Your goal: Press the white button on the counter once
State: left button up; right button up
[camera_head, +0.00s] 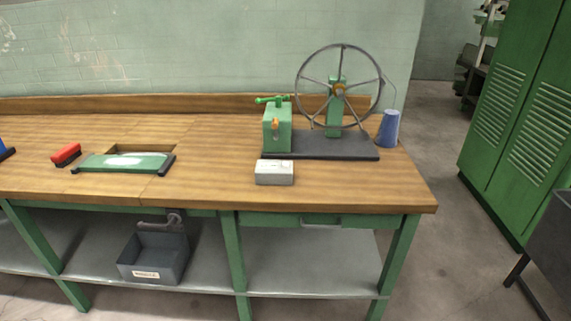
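A small light-grey box (274,173) with a whitish top sits on the wooden counter (215,178), near its front edge and right of the middle. Small marks show on its top, but they are too small to tell whether one is the white button. No other white button stands out on the counter. Neither of my grippers is in view.
Behind the box stands a dark base (330,146) with a green block (277,128) and a large spoked wheel (340,90). A green plate (95,163) and a red brush (66,154) lie left. The counter between is clear.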

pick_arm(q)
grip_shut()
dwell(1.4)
